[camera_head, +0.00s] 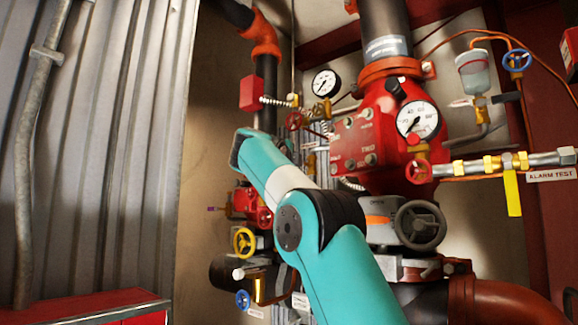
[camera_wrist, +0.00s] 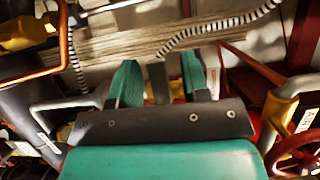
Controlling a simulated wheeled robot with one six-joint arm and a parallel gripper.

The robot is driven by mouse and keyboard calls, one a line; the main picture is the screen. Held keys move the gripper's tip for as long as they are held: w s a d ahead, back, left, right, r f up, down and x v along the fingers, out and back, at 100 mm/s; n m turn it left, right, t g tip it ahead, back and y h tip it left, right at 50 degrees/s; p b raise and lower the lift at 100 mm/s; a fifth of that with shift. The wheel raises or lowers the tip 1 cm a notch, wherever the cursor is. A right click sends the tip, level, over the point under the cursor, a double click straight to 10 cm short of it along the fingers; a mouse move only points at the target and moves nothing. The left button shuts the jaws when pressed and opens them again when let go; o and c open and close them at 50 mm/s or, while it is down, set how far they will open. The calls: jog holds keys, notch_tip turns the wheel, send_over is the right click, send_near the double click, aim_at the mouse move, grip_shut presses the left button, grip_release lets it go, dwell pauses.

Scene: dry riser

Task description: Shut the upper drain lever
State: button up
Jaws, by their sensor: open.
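I cannot pick out the upper drain lever for certain in either view; it may be hidden behind my arm. In the head view my teal arm reaches into the pipework and hides the gripper. A yellow lever (camera_head: 513,193) hangs down from the alarm test pipe at the right, clear of my arm.
A red valve body (camera_head: 352,142) with a gauge (camera_head: 417,119) stands right of my arm. A grey handwheel (camera_head: 420,225) and a yellow handwheel (camera_head: 244,241) sit lower. In the wrist view, an orange pipe (camera_wrist: 40,75) is at left and a red handwheel (camera_wrist: 295,155) at right.

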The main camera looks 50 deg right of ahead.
jog(key=shift+a, duration=0.1)
jog(key=b+v, duration=0.4)
jog(key=v, duration=1.3)
jog(key=shift+b, duration=0.3)
jog(key=shift+s+a, duration=0.15)
